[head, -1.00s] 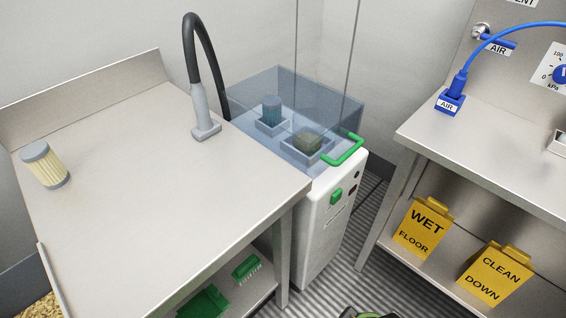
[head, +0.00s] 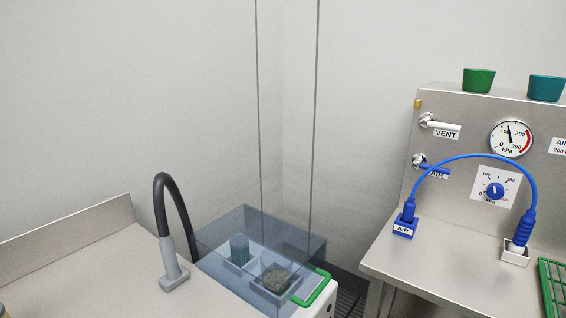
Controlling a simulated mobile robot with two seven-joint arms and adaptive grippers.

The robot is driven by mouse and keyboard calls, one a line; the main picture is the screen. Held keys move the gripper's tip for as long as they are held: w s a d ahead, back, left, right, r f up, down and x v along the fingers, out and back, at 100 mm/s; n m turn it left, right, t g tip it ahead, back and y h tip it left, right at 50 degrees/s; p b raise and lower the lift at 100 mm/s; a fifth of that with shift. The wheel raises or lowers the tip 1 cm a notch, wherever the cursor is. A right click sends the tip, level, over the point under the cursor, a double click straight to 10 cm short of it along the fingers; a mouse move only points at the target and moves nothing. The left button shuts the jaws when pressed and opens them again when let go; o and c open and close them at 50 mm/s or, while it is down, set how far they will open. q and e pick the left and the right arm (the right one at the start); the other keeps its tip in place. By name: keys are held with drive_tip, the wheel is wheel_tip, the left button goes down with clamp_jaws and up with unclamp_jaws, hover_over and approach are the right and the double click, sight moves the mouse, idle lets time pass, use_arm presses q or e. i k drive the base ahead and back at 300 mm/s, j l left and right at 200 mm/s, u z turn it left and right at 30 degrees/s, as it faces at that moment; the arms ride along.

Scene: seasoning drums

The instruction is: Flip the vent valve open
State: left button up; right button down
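The vent valve (head: 441,126) is on the upper left of the steel panel at the right in the head view. Its white lever points to the right, roughly level, from a metal fitting, just above the VENT label (head: 446,134). Below it is the air valve (head: 432,168) with a blue lever, partly behind a blue hose. Neither of my grippers shows in the head view.
A blue hose (head: 468,156) arches in front of the panel, from the AIR block (head: 403,228) to a socket (head: 515,253). A pressure gauge (head: 511,138) and a regulator dial (head: 495,190) are right of the valves. A clear-walled bin (head: 222,235) stands between the benches.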

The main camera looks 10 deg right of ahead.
sight(426, 121)
drive_tip(key=z, duration=1.3)
